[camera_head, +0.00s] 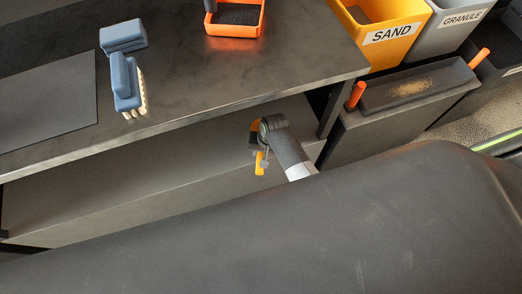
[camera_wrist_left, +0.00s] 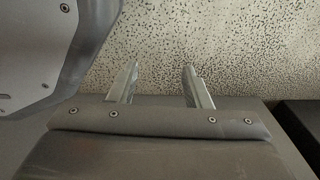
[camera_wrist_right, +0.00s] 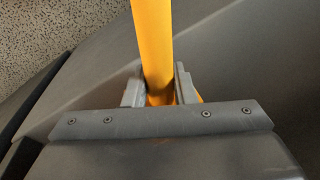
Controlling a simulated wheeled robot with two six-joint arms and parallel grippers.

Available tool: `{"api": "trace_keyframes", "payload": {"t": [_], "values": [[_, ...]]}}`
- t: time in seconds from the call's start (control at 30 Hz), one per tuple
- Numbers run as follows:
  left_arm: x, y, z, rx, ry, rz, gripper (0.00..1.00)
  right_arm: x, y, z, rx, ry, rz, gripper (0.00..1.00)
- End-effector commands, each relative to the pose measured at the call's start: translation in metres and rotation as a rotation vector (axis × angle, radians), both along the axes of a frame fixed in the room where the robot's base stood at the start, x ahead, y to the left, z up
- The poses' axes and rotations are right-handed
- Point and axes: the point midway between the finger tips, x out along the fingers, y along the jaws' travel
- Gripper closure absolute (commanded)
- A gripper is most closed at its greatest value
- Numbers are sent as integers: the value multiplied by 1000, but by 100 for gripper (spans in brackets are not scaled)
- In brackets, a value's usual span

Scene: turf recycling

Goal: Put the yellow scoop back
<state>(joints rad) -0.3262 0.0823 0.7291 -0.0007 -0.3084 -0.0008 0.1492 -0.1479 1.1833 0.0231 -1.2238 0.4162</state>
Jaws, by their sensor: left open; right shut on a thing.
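The yellow scoop shows as a small yellow piece (camera_head: 260,163) at my right gripper (camera_head: 261,150) in the head view. In the right wrist view its yellow handle (camera_wrist_right: 154,45) runs up between the fingers of my right gripper (camera_wrist_right: 160,88), which is shut on it. The scoop's far end is out of view there. The right gripper is in front of the workbench, below the level of its top. My left gripper (camera_wrist_left: 160,85) is open and empty, with speckled floor beyond it. It is not in the head view.
The dark workbench (camera_head: 200,75) bears a blue brush (camera_head: 122,82), a blue block (camera_head: 122,36) and an orange tray (camera_head: 258,25). At right are a yellow SAND bin (camera_head: 375,52), a grey GRANULE bin (camera_head: 440,35) and a dark tray (camera_head: 415,90) with orange handles.

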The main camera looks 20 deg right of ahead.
Motion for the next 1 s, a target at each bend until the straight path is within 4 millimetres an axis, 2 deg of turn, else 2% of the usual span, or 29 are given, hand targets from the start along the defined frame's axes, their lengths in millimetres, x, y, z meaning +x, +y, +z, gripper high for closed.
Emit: {"api": "trace_keyframes", "payload": {"t": [0.03,0.2,0.53,1.0], "values": [[0,0,0,0,0,0,56,0,0,-1,0,0,0,74],[0,0,0,-1,1,0,56,0,0,-1,0,0,0,54],[0,-1,2,-1,-1,0,56,0,-1,4,0,0,0,54],[-11,-2,15,-3,-6,-2,56,-6,-11,66,0,-1,1,54]]}}
